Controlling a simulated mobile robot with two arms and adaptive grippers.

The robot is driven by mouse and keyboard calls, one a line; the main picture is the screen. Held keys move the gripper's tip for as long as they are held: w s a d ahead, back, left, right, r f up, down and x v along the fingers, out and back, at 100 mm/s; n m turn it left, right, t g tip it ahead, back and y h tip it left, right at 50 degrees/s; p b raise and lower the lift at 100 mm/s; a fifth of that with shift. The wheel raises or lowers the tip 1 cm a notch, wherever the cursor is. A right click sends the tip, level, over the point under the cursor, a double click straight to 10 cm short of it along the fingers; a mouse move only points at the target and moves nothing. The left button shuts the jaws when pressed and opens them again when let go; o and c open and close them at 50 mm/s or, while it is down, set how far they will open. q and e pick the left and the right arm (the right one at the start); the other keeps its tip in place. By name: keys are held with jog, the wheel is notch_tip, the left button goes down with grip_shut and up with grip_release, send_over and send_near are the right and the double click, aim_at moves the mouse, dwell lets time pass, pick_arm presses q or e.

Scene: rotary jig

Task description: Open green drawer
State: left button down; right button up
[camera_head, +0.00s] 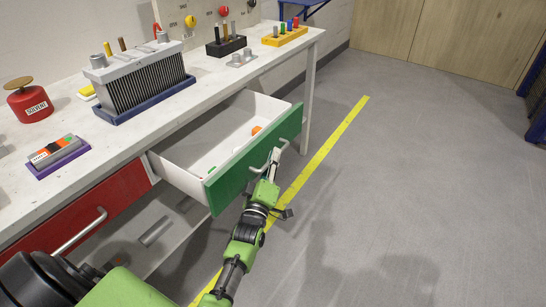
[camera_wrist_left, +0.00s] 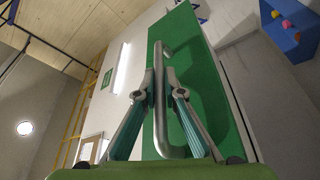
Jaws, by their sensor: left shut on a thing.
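The green drawer (camera_head: 254,160) stands pulled out from under the white workbench, with its white inside showing. A few small orange and green items lie in it. Its front also shows in the left wrist view (camera_wrist_left: 215,80). My left gripper (camera_head: 272,165) is at the drawer front, shut on the metal handle (camera_head: 284,144). In the left wrist view the two fingers of my left gripper (camera_wrist_left: 161,88) close around the handle bar (camera_wrist_left: 160,110). My right gripper is in neither view.
A red drawer (camera_head: 85,208) with a metal handle is shut at the left. The workbench top (camera_head: 190,110) holds a grey finned block (camera_head: 140,80), a red can (camera_head: 30,102) and tool holders. The floor at the right is clear, with a yellow line (camera_head: 325,150).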

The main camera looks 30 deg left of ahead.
pick_arm(q)
jog(key=c, duration=2.4)
grip_release()
jog(key=shift+s, duration=0.15)
jog(key=v, duration=1.1)
jog(key=shift+s, duration=0.4)
jog(key=shift+d+f, duration=0.1)
jog(key=shift+f, duration=0.1)
